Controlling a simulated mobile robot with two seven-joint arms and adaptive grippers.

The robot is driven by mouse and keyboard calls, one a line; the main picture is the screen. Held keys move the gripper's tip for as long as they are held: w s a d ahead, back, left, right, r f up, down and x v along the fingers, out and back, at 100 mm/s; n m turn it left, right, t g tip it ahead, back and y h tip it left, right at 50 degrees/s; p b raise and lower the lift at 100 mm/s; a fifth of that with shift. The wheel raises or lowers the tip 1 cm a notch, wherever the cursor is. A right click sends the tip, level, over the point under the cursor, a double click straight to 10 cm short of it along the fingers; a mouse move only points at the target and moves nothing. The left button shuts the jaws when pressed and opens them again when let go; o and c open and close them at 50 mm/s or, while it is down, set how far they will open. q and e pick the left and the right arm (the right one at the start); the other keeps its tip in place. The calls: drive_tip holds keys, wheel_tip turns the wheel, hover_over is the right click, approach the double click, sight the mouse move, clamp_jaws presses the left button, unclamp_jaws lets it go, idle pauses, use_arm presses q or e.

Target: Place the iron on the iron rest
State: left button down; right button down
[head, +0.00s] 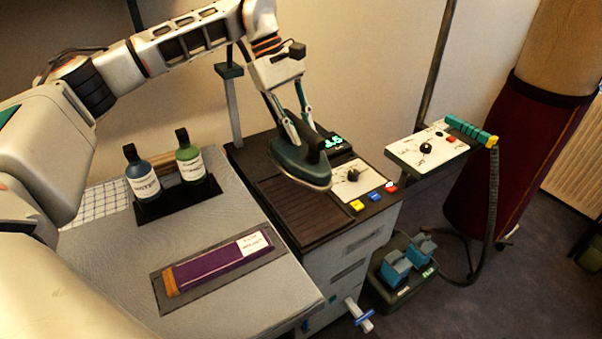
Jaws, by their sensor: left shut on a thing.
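The iron (300,166) is dark green with a pale soleplate edge. My left gripper (302,140) is shut on its handle from above. The iron is over the right part of the iron rest (278,208), a dark ribbed plate set in the top of the dark cabinet. I cannot tell whether the soleplate touches the rest or hangs slightly above it. The iron hides the rest's upper right part. My right gripper does not show.
A white dial panel (352,183) and coloured buttons lie right of the iron. Two bottles (141,175) stand in a black holder on the grey table (225,312). A purple folded cloth (222,262) lies in front. A control panel (428,150) with a hose stands right.

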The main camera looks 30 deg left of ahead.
sight(290, 146)
use_arm(q)
wheel_tip(290, 146, down, 12)
idle(0.6)
drive_tip(key=shift+d, duration=0.1)
drive_tip(key=c, duration=2.2)
unclamp_jaws()
drive_tip(key=shift+f, duration=0.2)
drive_tip(key=o, duration=0.4)
drive_tip(key=shift+r, duration=0.1)
drive_tip(key=v, duration=1.2)
